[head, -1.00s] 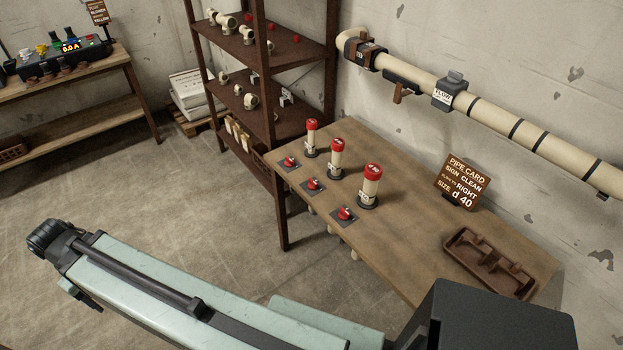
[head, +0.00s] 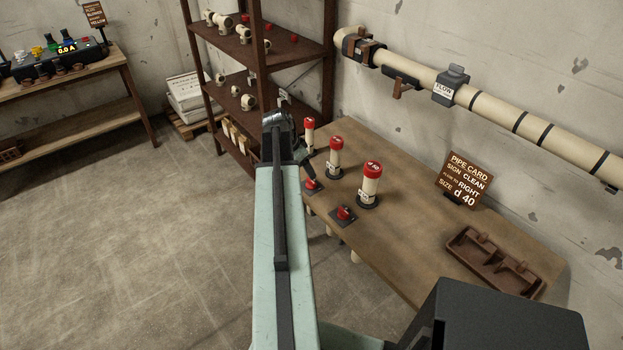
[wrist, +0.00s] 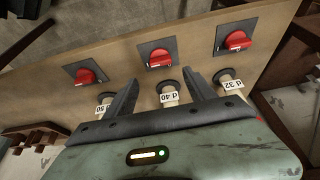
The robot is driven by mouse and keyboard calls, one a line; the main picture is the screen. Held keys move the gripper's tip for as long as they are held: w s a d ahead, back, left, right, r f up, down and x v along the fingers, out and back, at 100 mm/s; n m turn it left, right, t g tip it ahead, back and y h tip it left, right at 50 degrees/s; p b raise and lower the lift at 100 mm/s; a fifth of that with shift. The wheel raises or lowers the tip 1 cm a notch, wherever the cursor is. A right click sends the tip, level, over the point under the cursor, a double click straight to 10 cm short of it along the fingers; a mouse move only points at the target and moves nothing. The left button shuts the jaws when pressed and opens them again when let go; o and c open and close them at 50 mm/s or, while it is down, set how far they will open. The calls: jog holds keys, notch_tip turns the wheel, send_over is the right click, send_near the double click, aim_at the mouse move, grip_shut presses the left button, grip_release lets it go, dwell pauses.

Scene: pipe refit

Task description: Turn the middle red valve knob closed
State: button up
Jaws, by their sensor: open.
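Three red valve knobs sit on dark square plates along the table edge. The middle red knob (wrist: 159,58) lies ahead of and between my fingertips in the wrist view, and it also shows in the head view (head: 313,185). My gripper (wrist: 162,77) is open and empty, with its fingers apart on either side of the d 40 tube (wrist: 168,98). I cannot tell how high the fingers are above the knob. Another knob (wrist: 85,76) is by the d 50 tube, and a third (wrist: 236,41) is by the d 32 tube. The third is hidden behind my arm in the head view.
Red-capped tubes stand close behind the knobs, such as the large one (head: 370,185). A brown tray (head: 492,262) and a pipe card (head: 463,178) are at the right. A shelf (head: 265,90) rises at the table's far left end. The floor in front is clear.

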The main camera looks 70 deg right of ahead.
aim_at(311, 181)
jog(key=b+x, duration=0.6)
jog(key=x, duration=0.1)
jog(key=shift+w+a+f+b, duration=0.15)
jog(key=shift+f+b, duration=0.1)
jog(key=shift+b, duration=0.15)
jog(key=shift+d+f, duration=0.2)
jog(key=shift+f, duration=0.05)
jog(key=shift+r, duration=0.1)
